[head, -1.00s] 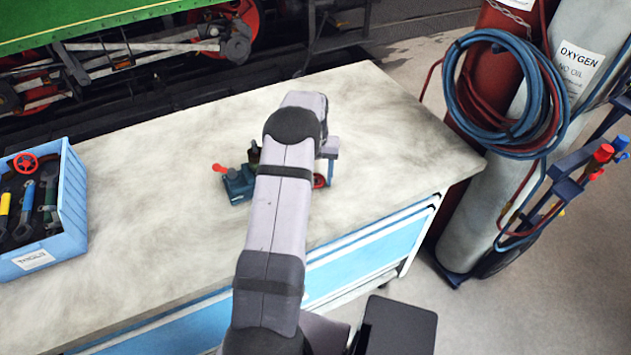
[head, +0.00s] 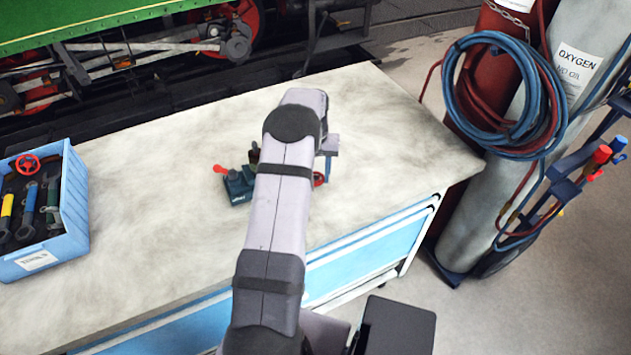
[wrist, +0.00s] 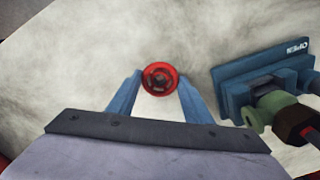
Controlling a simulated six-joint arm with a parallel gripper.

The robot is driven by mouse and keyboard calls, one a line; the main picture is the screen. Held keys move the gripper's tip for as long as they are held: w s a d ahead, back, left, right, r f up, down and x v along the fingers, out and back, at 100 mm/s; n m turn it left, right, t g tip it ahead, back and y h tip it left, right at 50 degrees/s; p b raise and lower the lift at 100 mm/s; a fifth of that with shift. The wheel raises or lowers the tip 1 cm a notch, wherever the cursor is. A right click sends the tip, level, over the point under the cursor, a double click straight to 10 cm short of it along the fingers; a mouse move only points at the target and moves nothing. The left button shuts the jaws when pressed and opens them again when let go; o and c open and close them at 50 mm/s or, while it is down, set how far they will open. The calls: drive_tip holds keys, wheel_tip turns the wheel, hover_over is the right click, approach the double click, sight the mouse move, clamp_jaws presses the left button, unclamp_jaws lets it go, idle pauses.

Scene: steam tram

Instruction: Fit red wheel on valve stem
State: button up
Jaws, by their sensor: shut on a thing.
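My gripper (wrist: 160,85) is shut on a red wheel (wrist: 160,69), held between its blue fingertips over the bench. The wheel also shows in the head view (head: 319,179), partly hidden behind my arm. The valve (wrist: 255,110), with a green body, stands on a blue base (wrist: 262,62) marked OPEN, to the right of the gripper in the wrist view. In the head view the blue base (head: 238,186) is left of my arm, which hides part of the valve. The wheel is apart from the valve. I cannot make out the stem clearly.
A blue bin (head: 72,205) with tools and another red wheel (head: 25,165) stands at the bench's left. The pale bench top (head: 160,190) is mostly clear. Gas cylinders with coiled hoses (head: 505,95) stand beyond its right end.

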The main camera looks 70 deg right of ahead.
drive_tip(key=shift+r, duration=0.4)
wheel_tip(320, 180, up, 5)
drive_tip(key=p, duration=0.3)
drive_tip(key=shift+f+p, duration=0.15)
drive_tip(key=shift+p, duration=0.15)
idle(0.3)
drive_tip(key=w+a+r+n+p, duration=0.1)
drive_tip(key=w+r+n+p, duration=0.1)
drive_tip(key=w+r+p, duration=0.2)
drive_tip(key=w+a+r+n+p, duration=0.1)
drive_tip(key=w+r+n+p, duration=0.2)
drive_tip(key=w+r, duration=0.3)
drive_tip(key=w+a+r+n+p, duration=0.2)
drive_tip(key=w+r+p, duration=0.2)
drive_tip(key=w, duration=0.2)
drive_tip(key=shift+w+r+p, duration=0.1)
drive_tip(key=shift+r+p, duration=0.2)
drive_tip(key=shift+r, duration=0.1)
drive_tip(key=shift+f+n, duration=0.1)
drive_tip(key=shift+n, duration=0.2)
drive_tip(key=shift+f, duration=0.1)
drive_tip(key=shift+f+b, duration=1.1)
drive_tip(key=shift+f, duration=0.4)
